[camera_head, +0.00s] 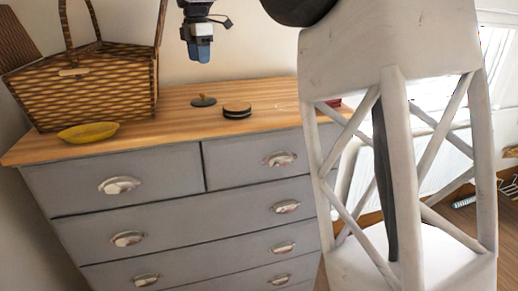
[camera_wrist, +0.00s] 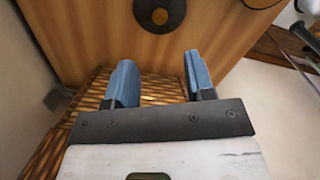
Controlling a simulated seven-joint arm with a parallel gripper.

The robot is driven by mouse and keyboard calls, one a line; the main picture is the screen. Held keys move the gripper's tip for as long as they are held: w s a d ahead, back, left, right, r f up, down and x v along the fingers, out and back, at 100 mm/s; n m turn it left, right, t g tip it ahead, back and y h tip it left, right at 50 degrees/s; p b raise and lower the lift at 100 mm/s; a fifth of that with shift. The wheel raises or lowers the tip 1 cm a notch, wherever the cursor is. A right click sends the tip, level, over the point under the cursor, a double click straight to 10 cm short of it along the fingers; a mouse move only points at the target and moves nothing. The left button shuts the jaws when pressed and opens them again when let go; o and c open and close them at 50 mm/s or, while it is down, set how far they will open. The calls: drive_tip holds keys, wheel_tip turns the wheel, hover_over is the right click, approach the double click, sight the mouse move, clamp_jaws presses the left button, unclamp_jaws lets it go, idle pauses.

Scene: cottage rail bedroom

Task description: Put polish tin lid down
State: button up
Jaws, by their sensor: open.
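A dark round disc with a small raised knob, which looks like the polish tin lid (camera_head: 204,101), lies flat on the wooden dresser top. My gripper (camera_head: 199,54) hangs above the dresser, clear of the lid. Its two blue fingers (camera_wrist: 160,82) are apart with nothing between them.
A large wicker basket (camera_head: 95,92) stands on the left of the dresser top (camera_head: 172,112), with a yellow dish (camera_head: 88,132) in front. A small red thing (camera_head: 333,103) lies at the right end. The wood around the lid is clear.

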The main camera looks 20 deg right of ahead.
drive_tip(key=s+d+f+m, duration=0.2)
drive_tip(key=s+m, duration=0.2)
drive_tip(key=s, duration=0.5)
drive_tip(key=s+d+f+m+t, duration=0.1)
drive_tip(key=s+d+f+m, duration=0.2)
drive_tip(key=s, duration=0.5)
drive_tip(key=s+d+f+m, duration=0.15)
drive_tip(key=s+m, duration=0.25)
drive_tip(key=s, duration=0.5)
drive_tip(key=s+d+f+m, duration=0.1)
drive_tip(key=s+f+m, duration=0.3)
drive_tip(key=s, duration=0.4)
drive_tip(key=s+d+f+m+t, duration=0.1)
drive_tip(key=s+f+m, duration=0.3)
drive_tip(key=s+f, duration=0.3)
drive_tip(key=s+d+f+m, duration=0.2)
drive_tip(key=s+f, duration=0.4)
drive_tip(key=s, duration=0.5)
drive_tip(key=shift+s+m+t, duration=0.25)
drive_tip(key=shift+m+t, duration=0.05)
drive_tip(key=shift+m, duration=0.6)
